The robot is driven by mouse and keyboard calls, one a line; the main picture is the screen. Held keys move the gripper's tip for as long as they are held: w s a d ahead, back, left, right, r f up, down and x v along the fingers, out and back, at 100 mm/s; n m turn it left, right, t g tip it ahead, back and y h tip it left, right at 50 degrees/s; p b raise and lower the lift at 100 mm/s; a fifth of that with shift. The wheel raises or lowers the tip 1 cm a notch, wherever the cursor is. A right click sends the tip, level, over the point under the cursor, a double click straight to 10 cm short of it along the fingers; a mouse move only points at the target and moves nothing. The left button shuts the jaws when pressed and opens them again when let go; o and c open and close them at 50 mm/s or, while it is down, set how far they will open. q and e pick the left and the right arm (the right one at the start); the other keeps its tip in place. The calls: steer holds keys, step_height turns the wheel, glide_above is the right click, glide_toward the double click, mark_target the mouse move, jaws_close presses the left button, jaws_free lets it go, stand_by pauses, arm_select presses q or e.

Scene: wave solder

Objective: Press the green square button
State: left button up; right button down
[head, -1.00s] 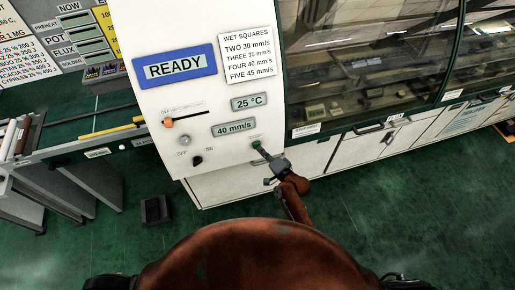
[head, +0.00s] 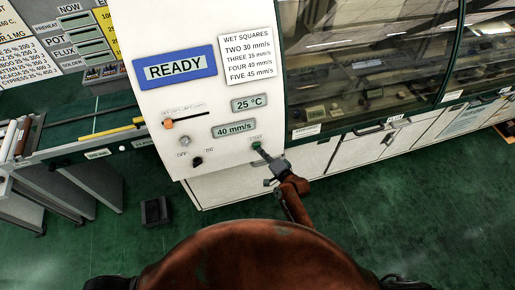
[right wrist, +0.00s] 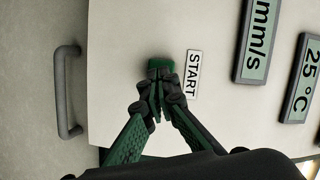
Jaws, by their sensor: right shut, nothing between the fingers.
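The green square button (head: 256,145) is on the white front panel of the machine, at its lower right. In the right wrist view the button (right wrist: 160,63) sits beside the START label, partly hidden behind my fingertips. My right gripper (head: 264,155) is shut and empty, its tips just below and right of the button. In the right wrist view the closed tips of the gripper (right wrist: 160,82) point at the button's lower part. I cannot tell if they touch it. My left gripper is not in view.
The white panel (head: 170,120) also holds a blue READY sign (head: 175,68), an orange slider knob (head: 169,124), a 40 mm/s display (head: 233,130) and a black knob (head: 197,161). A grey handle (right wrist: 66,92) shows in the right wrist view.

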steer(key=shift+w+a, duration=0.1)
steer(key=shift+w, duration=0.1)
stand_by(0.3)
steer(key=shift+w+a+f+b, duration=0.15)
steer(key=shift+w+b, duration=0.2)
steer(key=shift+w, duration=0.2)
steer(key=shift+s+d+r+p, duration=0.15)
steer(key=shift+s+d+p, duration=0.05)
steer(key=shift+s+p, duration=0.3)
steer(key=shift+s+d+r+p, duration=0.15)
steer(key=shift+s+p, duration=0.35)
steer(key=s, duration=0.1)
steer(key=s+p, duration=0.1)
steer(key=s+d+p, duration=0.1)
steer(key=shift+s+r, duration=0.25)
steer(key=shift+s, duration=0.05)
steer(key=shift+d, duration=0.1)
